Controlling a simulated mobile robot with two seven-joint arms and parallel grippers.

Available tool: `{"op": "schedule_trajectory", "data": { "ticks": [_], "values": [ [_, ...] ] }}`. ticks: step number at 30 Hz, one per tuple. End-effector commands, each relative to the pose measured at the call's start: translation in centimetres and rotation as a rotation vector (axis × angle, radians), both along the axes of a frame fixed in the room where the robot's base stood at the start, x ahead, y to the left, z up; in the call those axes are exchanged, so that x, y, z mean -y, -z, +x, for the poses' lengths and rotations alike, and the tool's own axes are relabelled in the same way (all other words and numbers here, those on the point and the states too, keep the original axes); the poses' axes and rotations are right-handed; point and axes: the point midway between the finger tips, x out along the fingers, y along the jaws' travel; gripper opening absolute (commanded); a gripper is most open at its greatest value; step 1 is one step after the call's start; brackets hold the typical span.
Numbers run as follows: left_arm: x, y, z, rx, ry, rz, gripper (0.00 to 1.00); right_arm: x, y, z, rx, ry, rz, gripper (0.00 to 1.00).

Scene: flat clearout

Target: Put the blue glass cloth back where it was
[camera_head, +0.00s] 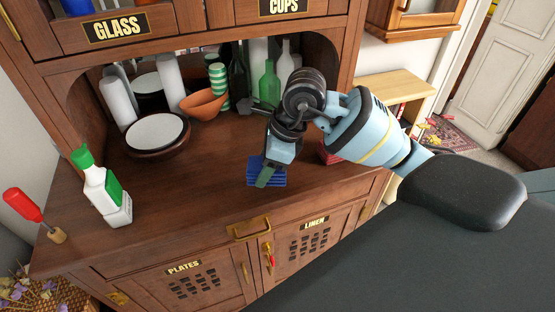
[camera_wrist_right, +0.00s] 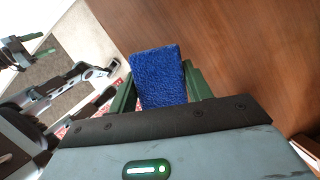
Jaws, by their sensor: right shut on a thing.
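The blue glass cloth (camera_head: 279,179) is a small folded pad at the front of the wooden sideboard's counter. My right gripper (camera_head: 266,174) is shut on it from above, with a green finger in front of the cloth. In the right wrist view the cloth (camera_wrist_right: 158,72) sits between the two green fingers of the gripper (camera_wrist_right: 160,88). Whether the cloth touches the counter is hard to tell.
A red item (camera_head: 328,153) lies partly hidden behind my right arm. Labelled drawers read GLASS (camera_head: 117,28) and CUPS (camera_head: 284,6).

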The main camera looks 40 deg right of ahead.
Motion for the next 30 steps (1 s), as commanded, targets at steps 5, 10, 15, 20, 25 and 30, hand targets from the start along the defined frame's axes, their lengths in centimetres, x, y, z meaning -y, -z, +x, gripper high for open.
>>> {"op": "schedule_trajectory", "data": {
  "ticks": [5, 10, 15, 20, 25, 30],
  "values": [
    [0.0, -0.4, 0.2, 0.007, 0.000, 0.000, 0.64, 3.1, 0.2, 1.9, 0.000, 0.004, 0.000, 0.31],
    [0.0, -0.4, 0.2, 0.006, 0.000, 0.000, 0.64, 4.4, 0.4, 2.7, 0.000, 0.001, 0.000, 0.31],
    [0.0, -0.3, 0.1, 0.004, -0.001, 0.000, 0.64, 4.5, 0.5, 2.8, 0.001, -0.001, -0.001, 0.31],
    [0.0, -0.5, 0.2, 0.007, -0.001, 0.001, 0.64, 5.3, 0.7, 3.2, -0.001, 0.002, 0.000, 0.31],
    [0.0, -1.0, 0.6, 0.018, -0.001, 0.000, 0.64, 5.1, 3.2, 3.1, -0.001, -0.001, 0.002, 0.31],
    [0.0, -1.0, 0.6, 0.020, -0.001, 0.000, 0.64, 5.2, 4.0, 3.2, 0.003, 0.000, -0.001, 0.31]
  ]
}}
